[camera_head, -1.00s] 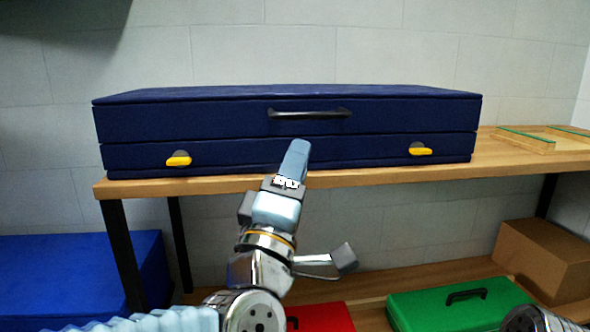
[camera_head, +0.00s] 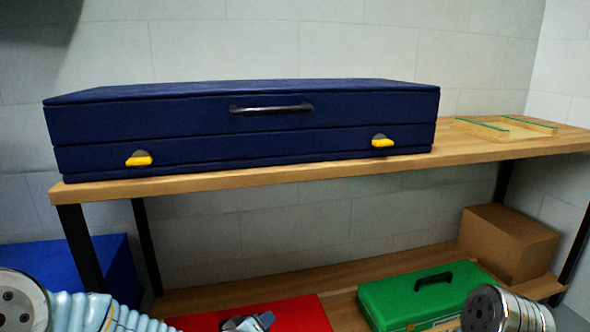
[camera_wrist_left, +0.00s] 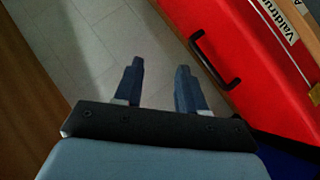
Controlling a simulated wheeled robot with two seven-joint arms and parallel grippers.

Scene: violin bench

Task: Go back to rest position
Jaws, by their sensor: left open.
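The dark blue violin case (camera_head: 200,125) lies closed on the wooden bench, with a black handle (camera_head: 271,109) and two yellow latches (camera_head: 139,159) on its front. My left gripper (camera_head: 249,322) shows only in part at the bottom edge of the head view, low in front of the bench and apart from the case. In the left wrist view its two fingers (camera_wrist_left: 158,85) are spread, with nothing between them and grey floor tiles beyond. My right gripper is out of view.
A red case (camera_wrist_left: 250,60) with a black handle fills the right of the wrist view. A green case (camera_head: 425,292) and a cardboard box (camera_head: 508,243) rest on the lower shelf. A blue box (camera_head: 50,270) stands at the left. A wooden frame (camera_head: 490,130) lies on the bench.

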